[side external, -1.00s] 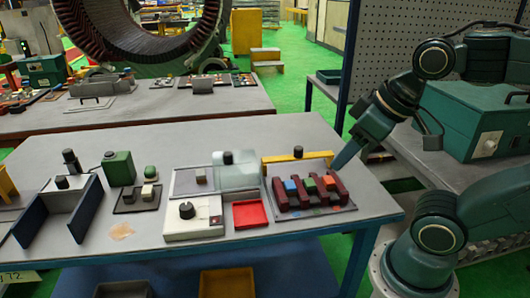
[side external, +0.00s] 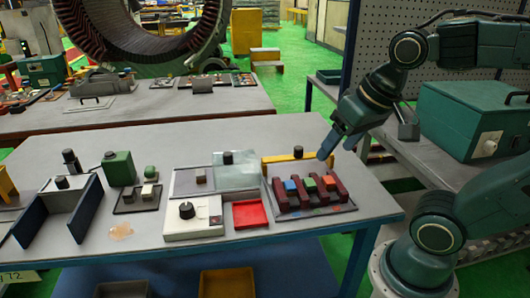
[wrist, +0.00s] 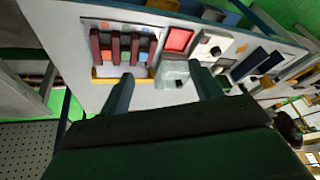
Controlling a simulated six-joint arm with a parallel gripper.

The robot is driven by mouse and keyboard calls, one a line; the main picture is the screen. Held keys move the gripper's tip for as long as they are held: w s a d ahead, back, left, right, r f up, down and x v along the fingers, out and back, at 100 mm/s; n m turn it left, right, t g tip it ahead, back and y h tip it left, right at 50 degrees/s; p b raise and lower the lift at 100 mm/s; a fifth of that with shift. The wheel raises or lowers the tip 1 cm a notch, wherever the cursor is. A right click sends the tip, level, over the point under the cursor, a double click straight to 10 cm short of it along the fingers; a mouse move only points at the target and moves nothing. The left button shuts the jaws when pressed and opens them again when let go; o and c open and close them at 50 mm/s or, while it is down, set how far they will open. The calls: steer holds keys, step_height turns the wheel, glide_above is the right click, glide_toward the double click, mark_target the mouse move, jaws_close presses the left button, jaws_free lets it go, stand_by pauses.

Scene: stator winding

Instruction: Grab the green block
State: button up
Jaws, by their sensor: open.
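The green block (side external: 310,186) sits in a dark red slotted rack (side external: 283,202) at the right of the table, between a blue block (side external: 291,186) and an orange-red block (side external: 329,182). My gripper (side external: 328,152) is above and behind the rack's right side, apart from the block. In the wrist view, my gripper (wrist: 161,74) has its two fingers wide apart with nothing between them. The rack (wrist: 116,46) lies beyond the left finger there.
A yellow bar (side external: 283,158) stands behind the rack. Left of the rack are a red tray (side external: 250,214), a clear cover (side external: 236,174) and a white box with a black knob (side external: 193,224). A larger green box (side external: 118,168) stands farther left. Bare table lies right of the rack.

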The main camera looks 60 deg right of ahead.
steer(key=w+d+f+m+g, duration=0.25)
steer(key=w+d+m, duration=0.4)
steer(key=m, duration=0.55)
steer(key=m+g, duration=0.2)
steer(key=m, duration=0.9)
glide_above(310, 182)
step_height(310, 182, down, 6)
steer(key=shift+s+f, duration=0.1)
steer(key=shift+f, duration=0.1)
step_height(310, 182, down, 8)
steer(key=shift+r, duration=0.1)
steer(key=shift+f, duration=0.25)
steer(key=shift+f, duration=0.2)
steer(key=shift+f, duration=2.4)
